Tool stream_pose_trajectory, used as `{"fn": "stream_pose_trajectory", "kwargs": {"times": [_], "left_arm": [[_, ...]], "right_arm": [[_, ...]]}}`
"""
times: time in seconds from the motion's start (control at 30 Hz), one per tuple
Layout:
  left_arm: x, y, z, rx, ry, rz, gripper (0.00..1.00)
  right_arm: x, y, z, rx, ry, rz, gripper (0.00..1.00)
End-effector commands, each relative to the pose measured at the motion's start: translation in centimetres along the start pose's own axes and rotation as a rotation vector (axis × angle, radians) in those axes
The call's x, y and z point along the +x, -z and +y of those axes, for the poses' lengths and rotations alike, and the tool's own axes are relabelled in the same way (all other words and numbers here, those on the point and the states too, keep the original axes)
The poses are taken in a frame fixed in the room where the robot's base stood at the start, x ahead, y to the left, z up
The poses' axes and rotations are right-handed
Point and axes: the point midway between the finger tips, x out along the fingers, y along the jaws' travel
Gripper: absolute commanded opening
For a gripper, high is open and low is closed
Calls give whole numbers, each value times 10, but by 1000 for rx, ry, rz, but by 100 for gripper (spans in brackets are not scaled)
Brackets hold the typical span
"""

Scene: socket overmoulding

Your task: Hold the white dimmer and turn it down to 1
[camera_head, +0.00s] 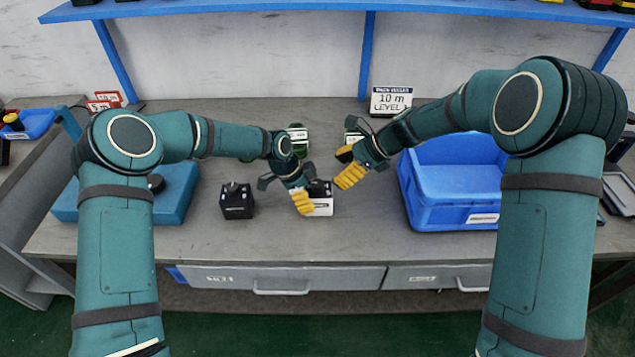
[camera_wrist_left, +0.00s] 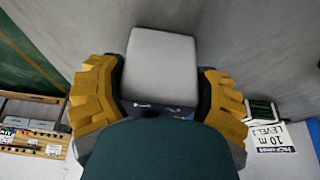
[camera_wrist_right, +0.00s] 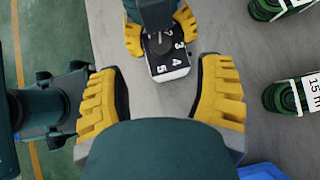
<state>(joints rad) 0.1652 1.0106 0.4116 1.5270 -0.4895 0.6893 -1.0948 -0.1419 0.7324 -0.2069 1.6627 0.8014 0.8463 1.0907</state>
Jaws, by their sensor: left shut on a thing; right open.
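The white dimmer (camera_head: 321,206) stands on the grey workbench near the middle. My left gripper (camera_head: 301,199) is shut on its sides. The left wrist view shows the plain white body (camera_wrist_left: 161,68) between the yellow fingers.
A black dimmer-like box (camera_head: 237,201) stands to the left. A blue bin (camera_head: 462,213) lies to the right. A blue case (camera_head: 178,205) is at the left. Bare bench lies in front.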

Motion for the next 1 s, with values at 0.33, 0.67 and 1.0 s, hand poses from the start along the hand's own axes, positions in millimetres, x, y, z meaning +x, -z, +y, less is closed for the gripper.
{"fn": "stream_pose_trajectory", "kwargs": {"times": [0.33,0.67,1.0], "left_arm": [[2,-2,1,-1,-4,-2,31],[2,-2,1,-1,-4,-2,31],[2,-2,1,-1,-4,-3,31]], "right_arm": [[64,0,0,-1,-3,0,66],[83,0,0,-2,-1,-1,66],[83,0,0,-1,-1,-1,26]]}}
